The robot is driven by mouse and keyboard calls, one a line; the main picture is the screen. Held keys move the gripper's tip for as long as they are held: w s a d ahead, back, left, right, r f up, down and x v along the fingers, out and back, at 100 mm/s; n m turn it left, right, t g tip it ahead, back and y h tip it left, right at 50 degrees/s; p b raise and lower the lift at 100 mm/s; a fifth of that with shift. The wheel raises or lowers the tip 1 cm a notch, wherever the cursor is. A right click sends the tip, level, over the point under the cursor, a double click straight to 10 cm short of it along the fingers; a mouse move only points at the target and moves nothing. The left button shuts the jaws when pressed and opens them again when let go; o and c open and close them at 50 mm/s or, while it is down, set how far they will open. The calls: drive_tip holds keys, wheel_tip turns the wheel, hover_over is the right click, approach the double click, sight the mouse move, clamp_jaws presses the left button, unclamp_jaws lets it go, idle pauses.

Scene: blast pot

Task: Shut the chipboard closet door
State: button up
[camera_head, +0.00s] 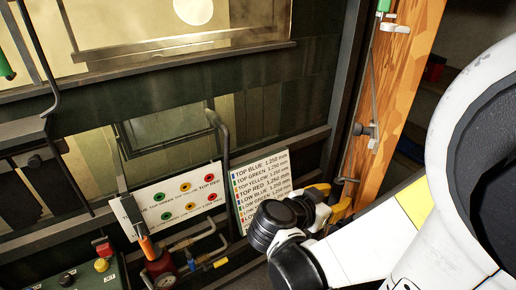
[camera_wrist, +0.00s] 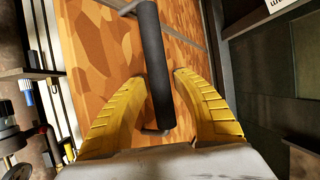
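The chipboard closet door (camera_head: 405,85), orange-brown and mottled, stands steeply at the right in the head view, with dark space visible to its right. It fills the middle of the wrist view (camera_wrist: 105,45). A dark bar handle (camera_wrist: 156,70) is mounted on it, running down between the two yellow fingers of my gripper (camera_wrist: 158,82). The fingers are apart, with a visible gap on each side of the bar. In the head view my gripper (camera_head: 330,200) is beside the door's lower part, and my arm hides the area below and right.
A white label board (camera_head: 262,188) with coloured text stands just left of my gripper. A panel with coloured buttons (camera_head: 175,200), hoses and a control box (camera_head: 82,275) are further left. Shelves with small items (camera_wrist: 35,75) lie left of the door in the wrist view.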

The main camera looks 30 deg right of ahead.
drive_tip(key=shift+a, duration=0.1)
drive_tip(key=v, duration=1.1)
drive_tip(key=shift+a+r, duration=0.2)
drive_tip(key=shift+a, duration=0.15)
drive_tip(key=shift+s, duration=0.1)
idle(0.3)
